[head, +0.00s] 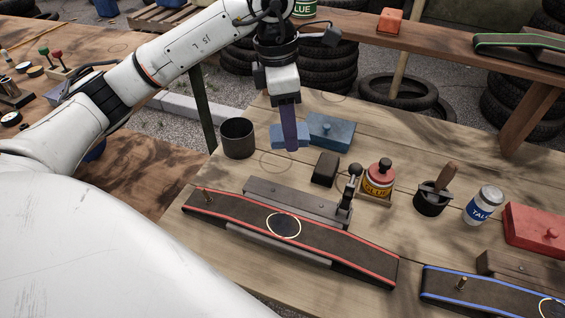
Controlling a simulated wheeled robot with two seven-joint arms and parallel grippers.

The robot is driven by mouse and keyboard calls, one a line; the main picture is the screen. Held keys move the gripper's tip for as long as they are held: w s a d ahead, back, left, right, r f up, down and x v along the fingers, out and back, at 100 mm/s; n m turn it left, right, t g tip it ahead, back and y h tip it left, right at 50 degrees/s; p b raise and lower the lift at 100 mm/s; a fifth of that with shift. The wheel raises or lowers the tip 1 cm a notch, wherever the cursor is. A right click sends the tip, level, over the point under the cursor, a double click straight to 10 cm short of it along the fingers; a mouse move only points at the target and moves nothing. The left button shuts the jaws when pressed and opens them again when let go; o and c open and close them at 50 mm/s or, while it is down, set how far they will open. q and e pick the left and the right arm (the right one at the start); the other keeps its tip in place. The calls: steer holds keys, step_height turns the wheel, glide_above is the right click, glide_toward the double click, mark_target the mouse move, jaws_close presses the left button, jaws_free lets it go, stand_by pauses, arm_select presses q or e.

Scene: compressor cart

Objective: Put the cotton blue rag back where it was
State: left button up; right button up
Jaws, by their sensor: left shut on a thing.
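My left gripper (286,98) comes down from the top over the far part of the wooden bench. It is shut on a dark blue strip of cloth, the blue rag (289,128), which hangs below it. The rag's lower end is close to the bench top; I cannot tell whether it touches. Behind the rag is a flat lighter blue piece (276,137), partly hidden by it. A blue box with a knob (335,133) stands just right of that piece. My right gripper is not in view.
A dark cup (238,138) stands left of the rag, and a dark block (325,169) stands right of it. Nearer are a red-edged belt-like strip (340,249) and a clamp (349,191). A glue bottle (379,180), black pot (430,201) and talc bottle (483,205) stand to the right.

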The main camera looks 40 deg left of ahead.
arm_select(q)
steer(key=w+a+n, duration=0.2)
steer(key=a+n, duration=0.1)
steer(key=n, duration=0.5)
glide_toward(284, 161)
steer(key=shift+y, duration=0.4)
steer(key=f, duration=0.6)
steer(key=shift+w+d+b, duration=0.25)
steer(key=shift+d+b, duration=0.1)
steer(key=shift+b, duration=0.05)
steer(key=o, duration=0.5)
steer(key=shift+f, duration=0.15)
steer(key=o, duration=0.4)
steer(key=shift+o, duration=0.2)
steer(key=r, duration=0.4)
steer(key=s+r, duration=0.1)
steer(key=r, duration=0.7)
steer(key=shift+s+a+r+p, duration=0.1)
steer(key=shift+s+r+p, duration=0.1)
steer(key=shift+p, duration=0.15)
